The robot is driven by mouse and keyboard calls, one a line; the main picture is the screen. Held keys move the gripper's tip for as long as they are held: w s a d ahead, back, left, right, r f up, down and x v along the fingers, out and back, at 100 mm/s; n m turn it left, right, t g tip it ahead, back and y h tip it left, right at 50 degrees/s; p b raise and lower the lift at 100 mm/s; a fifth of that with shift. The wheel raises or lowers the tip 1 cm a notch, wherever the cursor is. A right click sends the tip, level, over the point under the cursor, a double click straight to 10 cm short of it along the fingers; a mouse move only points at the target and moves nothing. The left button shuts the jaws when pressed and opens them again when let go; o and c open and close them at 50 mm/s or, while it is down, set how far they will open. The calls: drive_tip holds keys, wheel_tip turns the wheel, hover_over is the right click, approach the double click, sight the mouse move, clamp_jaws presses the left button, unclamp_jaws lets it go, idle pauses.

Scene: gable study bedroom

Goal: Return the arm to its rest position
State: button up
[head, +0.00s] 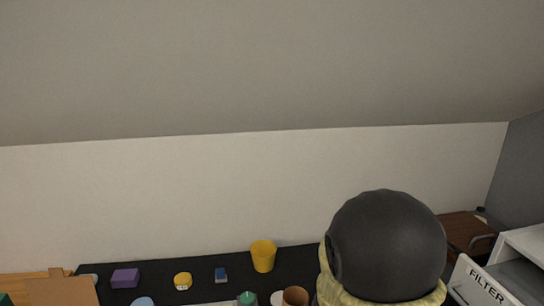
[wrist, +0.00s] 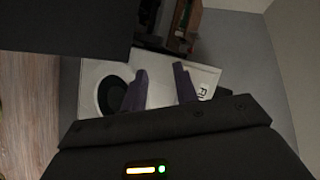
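My gripper (wrist: 160,68) shows in the wrist view, with its two purple-grey fingers spread apart. Nothing is between the fingers; only a white surface shows behind them. The gripper is not visible in the head view.
A dark tabletop (head: 215,291) holds a purple block (head: 125,278), a yellow cup (head: 263,255), a yellow object (head: 183,281) and a small blue block (head: 221,275). A white unit labelled FILTER (head: 480,287) stands right. A sloped ceiling (head: 250,70) hangs above.

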drive_tip(key=w+a+n+t+y+p, duration=0.1)
drive_tip(key=a+n+y, duration=0.55)
drive_tip(key=n, duration=0.25)
drive_tip(key=s+a+n+g+y+p, duration=0.1)
drive_tip(key=s+a+n+g+y, duration=0.1)
drive_tip(key=s+n, duration=0.4)
drive_tip(key=s+a+n+g+y+p, duration=0.1)
drive_tip(key=s+a+n+g+p, duration=0.1)
drive_tip(key=s+n, duration=0.5)
drive_tip(key=n+g, duration=0.1)
drive_tip(key=n, duration=0.2)
drive_tip(key=shift+s+a+r+n+g+y, duration=0.15)
drive_tip(key=shift+a+r+n+g+y, duration=0.15)
drive_tip(key=shift+a+r+n+y, duration=0.1)
drive_tip(key=shift+d, duration=0.25)
